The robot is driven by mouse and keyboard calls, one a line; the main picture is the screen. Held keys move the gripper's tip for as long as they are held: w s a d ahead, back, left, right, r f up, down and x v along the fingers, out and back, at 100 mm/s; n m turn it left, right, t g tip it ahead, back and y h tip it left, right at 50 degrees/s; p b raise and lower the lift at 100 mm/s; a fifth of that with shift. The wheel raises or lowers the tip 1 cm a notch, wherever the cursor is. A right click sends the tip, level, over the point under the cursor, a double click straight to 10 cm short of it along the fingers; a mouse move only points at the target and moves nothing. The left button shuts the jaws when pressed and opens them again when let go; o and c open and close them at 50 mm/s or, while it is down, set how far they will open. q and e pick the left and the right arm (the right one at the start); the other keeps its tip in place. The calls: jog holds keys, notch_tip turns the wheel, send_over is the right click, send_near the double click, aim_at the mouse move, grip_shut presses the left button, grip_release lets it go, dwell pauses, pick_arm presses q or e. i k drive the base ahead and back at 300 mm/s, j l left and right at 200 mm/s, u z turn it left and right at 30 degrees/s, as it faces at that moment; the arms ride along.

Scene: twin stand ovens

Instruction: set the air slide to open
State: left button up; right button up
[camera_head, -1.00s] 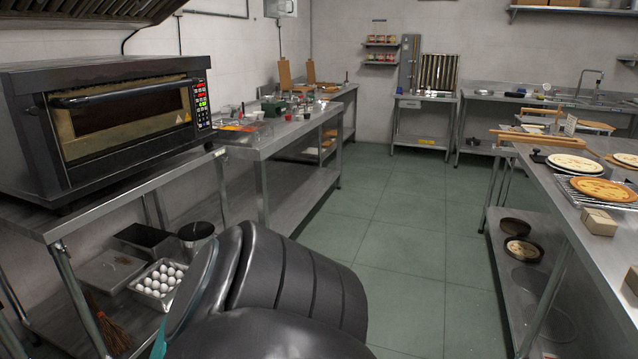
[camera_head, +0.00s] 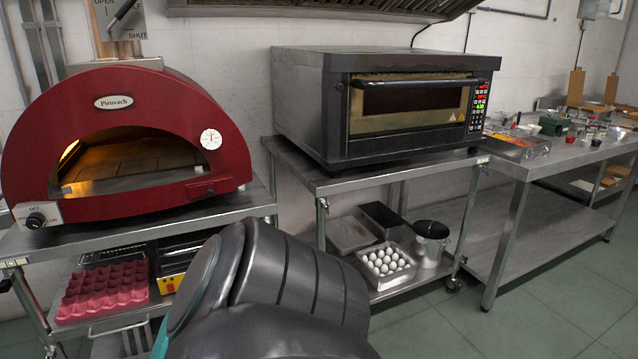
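A red domed oven (camera_head: 165,98) stands on a steel stand at the left. A small red rectangular piece (camera_head: 200,188) sits low on the right of its front; it may be the air slide, but its setting is too small to read. Above the oven, a wall plate (camera_head: 118,22) reads OPEN at the left and SHUT at the lower right, with a dark lever (camera_head: 124,14) slanting in front of it. A knob (camera_head: 36,219) marked OFF is at the oven's lower left. Neither of my grippers is in view; only a black arm part of mine fills the bottom middle.
A black deck oven (camera_head: 385,105) stands on a steel table right of the red oven. Below are a tray of eggs (camera_head: 385,264), a metal pot (camera_head: 431,243) and pink egg trays (camera_head: 104,290). A long steel bench (camera_head: 560,160) runs right. Green floor is free at lower right.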

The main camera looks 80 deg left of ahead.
aim_at(203, 189)
jog(key=u, duration=3.3)
